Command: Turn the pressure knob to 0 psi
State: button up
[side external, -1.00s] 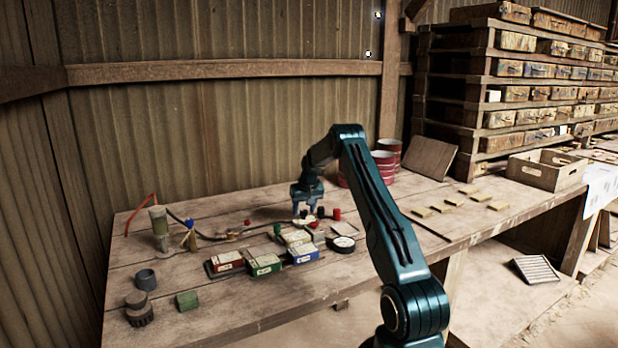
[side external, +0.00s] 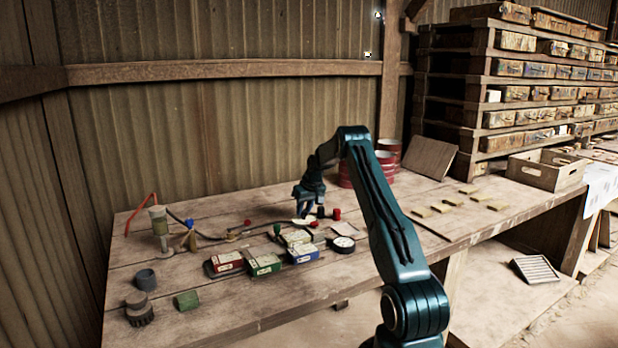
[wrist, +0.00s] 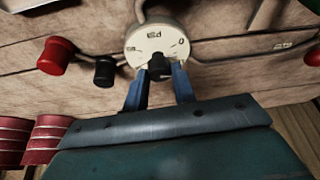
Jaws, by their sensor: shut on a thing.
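The pressure knob (wrist: 159,66) is a small black knob at the edge of a round cream dial plate (wrist: 146,46) in the wrist view. The plate carries printed marks, among them "PSI" and a "0" toward its right side. My gripper (wrist: 160,72) is shut on the knob, with one blue finger on each side of it. In the side view my gripper (side external: 304,214) is low over the far middle of the bench, and the plate shows pale beneath it. The knob's pointer is too small to read.
A red knob (wrist: 56,55) and a black knob (wrist: 104,71) stand left of the plate in the wrist view. Red, green and blue boxes (side external: 264,265) and a round gauge (side external: 343,244) lie nearer the bench front. Red tins (side external: 388,158) stand behind.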

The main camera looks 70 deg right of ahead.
jog(key=shift+n+t+y, duration=0.3)
jog(key=shift+n, duration=0.7)
jog(key=o, duration=1)
jog(key=shift+r, duration=0.15)
jog(key=shift+s+r, duration=0.25)
jog(key=shift+r, duration=0.35)
jog(key=shift+s+a+r, duration=0.1)
jog(key=shift+a+r, duration=0.05)
jog(key=shift+r, duration=1.95)
jog(key=shift+s+a+r, duration=0.1)
jog(key=shift+r, duration=1.95)
